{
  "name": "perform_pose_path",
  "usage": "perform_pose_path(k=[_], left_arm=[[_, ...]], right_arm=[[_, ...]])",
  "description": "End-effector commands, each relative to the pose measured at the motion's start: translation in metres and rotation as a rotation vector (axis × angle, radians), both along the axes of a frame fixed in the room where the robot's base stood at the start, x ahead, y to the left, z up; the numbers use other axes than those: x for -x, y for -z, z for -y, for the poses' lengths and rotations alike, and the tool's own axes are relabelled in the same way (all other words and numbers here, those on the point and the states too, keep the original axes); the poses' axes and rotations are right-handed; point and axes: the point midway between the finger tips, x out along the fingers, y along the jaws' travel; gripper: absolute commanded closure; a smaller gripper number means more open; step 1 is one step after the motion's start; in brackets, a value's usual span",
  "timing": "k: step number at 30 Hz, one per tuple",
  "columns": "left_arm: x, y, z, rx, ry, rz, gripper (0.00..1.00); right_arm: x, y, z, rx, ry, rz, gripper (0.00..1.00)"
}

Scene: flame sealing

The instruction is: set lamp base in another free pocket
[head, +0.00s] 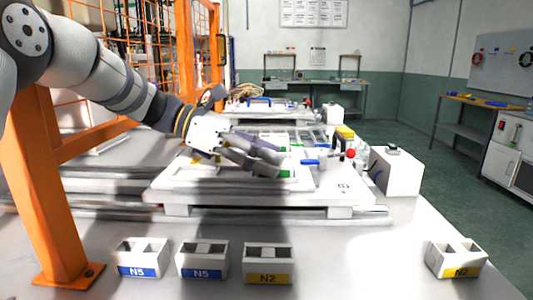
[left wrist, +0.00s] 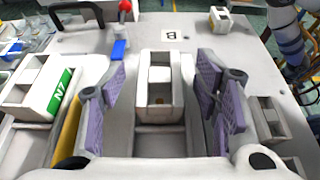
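My left gripper (head: 265,160) is low over the white tray (head: 165,192) in the head view. In the left wrist view its two purple-padded fingers (left wrist: 160,92) stand apart on either side of a white lamp base (left wrist: 145,85) with two hollows. A gap shows between each finger and the base. I cannot tell whether this base sits fully down in its pocket; its label is hidden. An empty-looking pocket (left wrist: 160,145) lies below it in the picture. Another base with a green label (left wrist: 38,88) is at the left. My right gripper is not in view.
Two N5 bases (head: 142,258) (head: 203,260) and an N2 base (head: 268,263) stand along the table's front. Another yellow-labelled base (head: 457,258) stands at front right. A red-knobbed clamp (head: 350,154) and a white box (head: 397,172) are right. An orange post (head: 50,190) stands left.

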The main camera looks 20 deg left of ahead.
Motion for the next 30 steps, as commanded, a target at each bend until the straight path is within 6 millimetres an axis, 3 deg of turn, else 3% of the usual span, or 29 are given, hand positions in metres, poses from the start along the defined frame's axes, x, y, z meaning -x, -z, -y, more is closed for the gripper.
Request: perform_pose_path(k=[7, 15, 18, 30], left_arm=[[0.000, -0.011, 0.000, 0.000, 0.001, 0.004, 0.44], [0.000, -0.076, 0.000, -0.001, -0.001, 0.006, 0.44], [0.000, -0.091, 0.000, 0.000, 0.001, 0.003, 0.44], [0.000, -0.100, 0.000, 0.000, 0.000, -0.001, 0.44]], right_arm=[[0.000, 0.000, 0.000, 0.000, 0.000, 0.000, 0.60], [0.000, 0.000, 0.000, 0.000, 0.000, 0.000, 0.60], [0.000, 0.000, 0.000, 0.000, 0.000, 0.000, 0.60], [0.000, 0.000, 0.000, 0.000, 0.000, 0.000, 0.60]])
